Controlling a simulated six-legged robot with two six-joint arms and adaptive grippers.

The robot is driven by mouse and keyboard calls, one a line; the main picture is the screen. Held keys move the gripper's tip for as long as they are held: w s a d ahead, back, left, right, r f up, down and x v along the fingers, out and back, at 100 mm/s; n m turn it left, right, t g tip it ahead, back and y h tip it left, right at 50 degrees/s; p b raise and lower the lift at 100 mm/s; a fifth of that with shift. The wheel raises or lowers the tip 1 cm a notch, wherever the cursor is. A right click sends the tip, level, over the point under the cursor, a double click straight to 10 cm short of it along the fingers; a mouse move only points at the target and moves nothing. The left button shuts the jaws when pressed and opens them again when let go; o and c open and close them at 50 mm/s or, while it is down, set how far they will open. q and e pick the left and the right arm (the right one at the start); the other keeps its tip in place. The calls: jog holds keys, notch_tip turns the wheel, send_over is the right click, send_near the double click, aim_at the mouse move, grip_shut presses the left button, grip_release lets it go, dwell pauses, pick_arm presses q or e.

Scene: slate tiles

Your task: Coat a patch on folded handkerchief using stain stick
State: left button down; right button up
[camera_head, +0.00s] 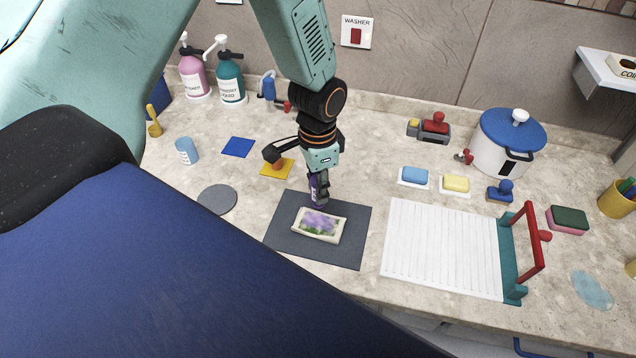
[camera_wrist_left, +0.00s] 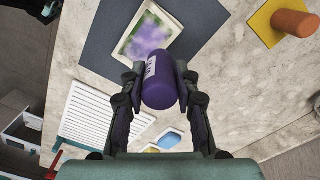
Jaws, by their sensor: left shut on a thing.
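A folded handkerchief (camera_head: 319,225), cream with a purple and green floral print, lies on a dark grey mat (camera_head: 285,239). It also shows in the left wrist view (camera_wrist_left: 151,38). My left gripper (camera_head: 319,186) is shut on a purple stain stick (camera_wrist_left: 160,82) with a white label. In the head view the stick is mostly hidden by the fingers, just above the far edge of the handkerchief. I cannot tell whether it touches the cloth. My right gripper is in neither view.
A white ribbed board (camera_head: 440,247) with a teal end and red handle lies right of the mat. A yellow square (camera_head: 272,172) with an orange piece sits behind the mat. Blue and yellow sponges (camera_head: 456,183), a white pot (camera_head: 500,150) and pump bottles (camera_head: 230,82) stand farther back.

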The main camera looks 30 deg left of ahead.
pick_arm(q)
jog(key=r, duration=0.1)
jog(key=r+p, duration=0.2)
jog(key=shift+s+d+r, duration=0.15)
jog(key=shift+s+d, duration=0.05)
jog(key=shift+s, duration=0.05)
jog(key=shift+a+r+p, duration=0.15)
jog(key=shift+r+p, duration=0.3)
jog(key=shift+r, duration=0.15)
jog(key=shift+w+r, duration=0.15)
jog(key=shift+r, duration=0.2)
